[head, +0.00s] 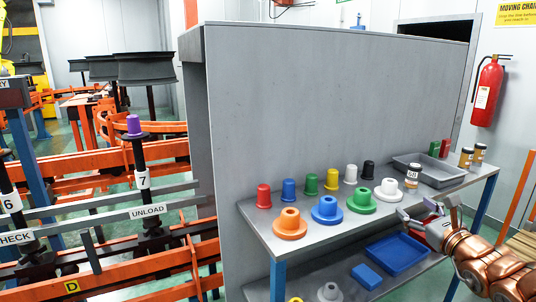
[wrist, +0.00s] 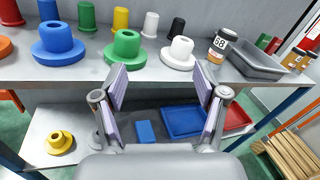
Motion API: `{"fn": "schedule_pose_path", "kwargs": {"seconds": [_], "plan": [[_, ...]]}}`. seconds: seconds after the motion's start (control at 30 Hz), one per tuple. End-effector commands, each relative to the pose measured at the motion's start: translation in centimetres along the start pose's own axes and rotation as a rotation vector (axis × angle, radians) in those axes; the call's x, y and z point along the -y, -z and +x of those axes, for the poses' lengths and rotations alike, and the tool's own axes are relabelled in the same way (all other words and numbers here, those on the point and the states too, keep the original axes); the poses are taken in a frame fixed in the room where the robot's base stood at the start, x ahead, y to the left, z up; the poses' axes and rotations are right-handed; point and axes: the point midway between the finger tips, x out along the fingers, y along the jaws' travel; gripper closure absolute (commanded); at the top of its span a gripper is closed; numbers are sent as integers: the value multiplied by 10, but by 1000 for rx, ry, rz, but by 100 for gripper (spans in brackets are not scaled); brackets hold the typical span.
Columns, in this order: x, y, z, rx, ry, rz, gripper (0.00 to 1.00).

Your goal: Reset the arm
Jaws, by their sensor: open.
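My copper-coloured arm reaches in from the lower right in the head view, with my gripper (head: 430,218) near the shelf's front edge. In the wrist view my gripper (wrist: 163,95) is open, its two padded fingers apart with nothing between them. Beyond the fingers stand a green flanged cone (wrist: 126,46) and a white flanged cone (wrist: 180,52) on the grey shelf top (wrist: 75,72). The gripper touches none of them that I can see.
Small coloured caps, a blue flanged cone (head: 327,210), an orange one (head: 289,224), a cup (head: 412,176) and a grey tray (head: 430,171) stand on the shelf top. Below lie a blue tray (wrist: 184,122) and a blue block (wrist: 146,132). Spindle 7 (head: 141,180) bears a purple cap (head: 134,126).

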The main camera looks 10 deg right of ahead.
Motion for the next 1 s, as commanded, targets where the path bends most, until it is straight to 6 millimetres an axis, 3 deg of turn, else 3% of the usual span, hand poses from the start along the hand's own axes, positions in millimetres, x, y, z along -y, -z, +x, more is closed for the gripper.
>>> {"fn": "schedule_pose_path", "kwargs": {"seconds": [0.17,0.23,0.37,0.47,0.6,0.73,0.87,1.0], "plan": [[-82,-27,16,43,-216,-178,28],[-124,-38,17,68,-327,-269,28],[-203,-52,7,124,-543,-438,28],[-261,-53,-12,166,-717,-572,28],[-336,-47,-56,235,-981,-770,28],[-387,-28,-110,293,-1240,-966,28],[-411,-1,-168,341,-1496,-1153,28],[-409,29,-225,371,-1757,-1356,28]]}}
